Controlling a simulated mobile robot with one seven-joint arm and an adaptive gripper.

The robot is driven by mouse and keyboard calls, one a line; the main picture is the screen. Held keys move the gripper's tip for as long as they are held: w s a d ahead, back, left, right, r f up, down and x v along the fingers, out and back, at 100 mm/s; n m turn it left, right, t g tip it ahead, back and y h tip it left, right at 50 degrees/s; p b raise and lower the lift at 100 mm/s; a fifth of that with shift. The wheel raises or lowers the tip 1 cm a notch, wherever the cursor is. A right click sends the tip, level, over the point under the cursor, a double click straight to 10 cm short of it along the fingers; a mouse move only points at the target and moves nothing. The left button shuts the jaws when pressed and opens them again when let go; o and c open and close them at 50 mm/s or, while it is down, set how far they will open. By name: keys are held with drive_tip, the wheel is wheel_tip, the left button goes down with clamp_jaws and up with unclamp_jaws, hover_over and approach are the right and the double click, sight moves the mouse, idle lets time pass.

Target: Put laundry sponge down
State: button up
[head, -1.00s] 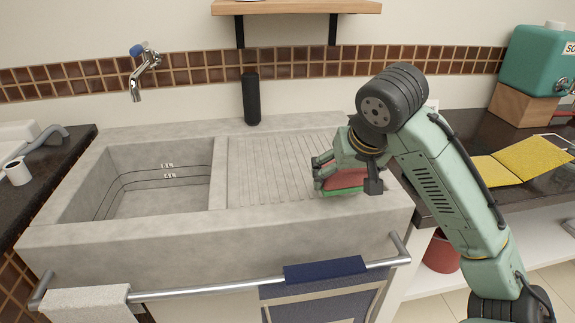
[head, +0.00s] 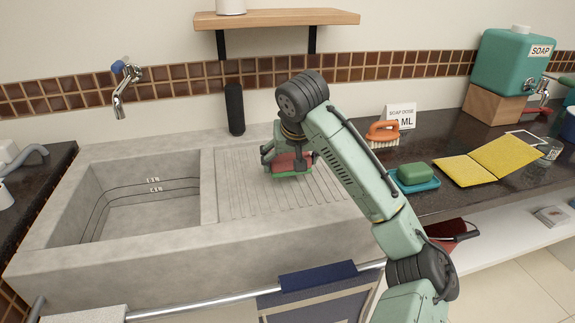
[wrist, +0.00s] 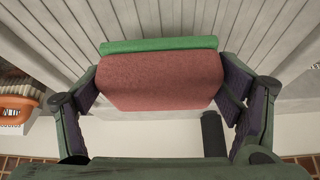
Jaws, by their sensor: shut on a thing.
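The laundry sponge (head: 294,161) is a red block with a green layer on its lower side. My gripper (head: 287,166) is shut on it, pointing down over the ridged drainboard (head: 240,190) of the concrete sink. In the wrist view the sponge (wrist: 160,80) sits between the two fingers, its green layer along the far edge towards the ridges. The sponge is at or just above the ridged surface; I cannot tell whether it touches. My gripper partly hides it in the head view.
The sink basin (head: 140,210) is left of the ridges. A black cylinder (head: 235,109) stands behind them. On the dark counter at right are an orange brush (head: 383,134), green soap on a blue dish (head: 427,184), a yellow cloth (head: 490,160) and a soap dispenser (head: 505,62). Ridges around the sponge are clear.

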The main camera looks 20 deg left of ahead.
sight(287, 170)
drive_tip(key=shift+w+a+f, duration=0.15)
drive_tip(key=shift+w+a, duration=0.2)
drive_tip(key=shift+a, duration=0.15)
drive_tip(key=shift+f+p, duration=0.6)
drive_tip(key=shift+f, duration=1.1)
drive_tip(key=o, duration=1)
drive_tip(key=shift+f, duration=0.1)
drive_tip(key=b+v, duration=0.2)
drive_tip(key=v, duration=1)
